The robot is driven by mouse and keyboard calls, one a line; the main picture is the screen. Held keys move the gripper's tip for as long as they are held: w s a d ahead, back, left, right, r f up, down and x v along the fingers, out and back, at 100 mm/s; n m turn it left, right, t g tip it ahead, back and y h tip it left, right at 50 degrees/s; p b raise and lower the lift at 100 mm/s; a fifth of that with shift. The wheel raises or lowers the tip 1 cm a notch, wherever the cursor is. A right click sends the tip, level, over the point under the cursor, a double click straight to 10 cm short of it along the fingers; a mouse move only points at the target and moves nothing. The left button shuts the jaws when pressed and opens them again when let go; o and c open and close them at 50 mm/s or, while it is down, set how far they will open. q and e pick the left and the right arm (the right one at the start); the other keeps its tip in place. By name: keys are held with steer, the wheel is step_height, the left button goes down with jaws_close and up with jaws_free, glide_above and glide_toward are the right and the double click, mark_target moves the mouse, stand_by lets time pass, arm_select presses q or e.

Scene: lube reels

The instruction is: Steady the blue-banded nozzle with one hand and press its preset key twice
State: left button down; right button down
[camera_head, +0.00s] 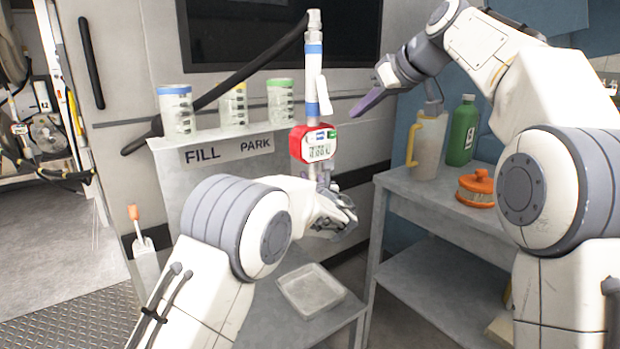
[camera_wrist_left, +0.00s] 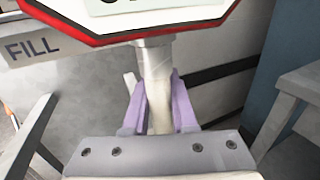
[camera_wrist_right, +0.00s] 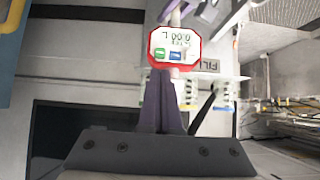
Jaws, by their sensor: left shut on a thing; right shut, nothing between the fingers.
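The blue-banded nozzle stands upright, with a white tube (camera_head: 313,75), blue bands and a red-framed meter (camera_head: 303,157). The meter has a display and small blue (camera_wrist_right: 175,55) and green (camera_wrist_right: 159,52) keys; I cannot read which is the preset key. In the right wrist view the display appears upside down and reads about 0.00 L. My left gripper (camera_wrist_left: 158,110) is shut on the nozzle's stem just below the meter. My right gripper (camera_head: 357,111) is shut and empty, its purple fingers right of the nozzle and above meter height, apart from it.
Lidded jars with blue (camera_head: 175,112), yellow and green tops stand on the FILL/PARK shelf (camera_head: 190,158). A cart at right (camera_head: 405,185) holds a jug (camera_head: 428,150), a green bottle (camera_head: 462,132) and an orange-topped container (camera_head: 476,187). A shallow tray (camera_head: 309,291) lies below.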

mark_target(332, 134)
stand_by(0.5)
steer(key=w+d+f+m+t+h, duration=0.4)
steer(key=w+d+f+t+h, duration=0.4)
steer(key=w+d, duration=0.25)
steer(key=s+a+n+t+y, duration=0.5)
steer(key=s+a+y, duration=0.3)
steer(key=s+y, duration=0.3)
steer(key=s+t, duration=0.1)
steer(key=s, duration=0.2)
steer(key=shift+f+t, duration=0.15)
steer(key=shift+t, duration=0.25)
steer(key=w+a, duration=0.5)
steer(key=w, duration=0.2)
steer(key=shift+w+a, duration=0.1)
stand_by(1.5)
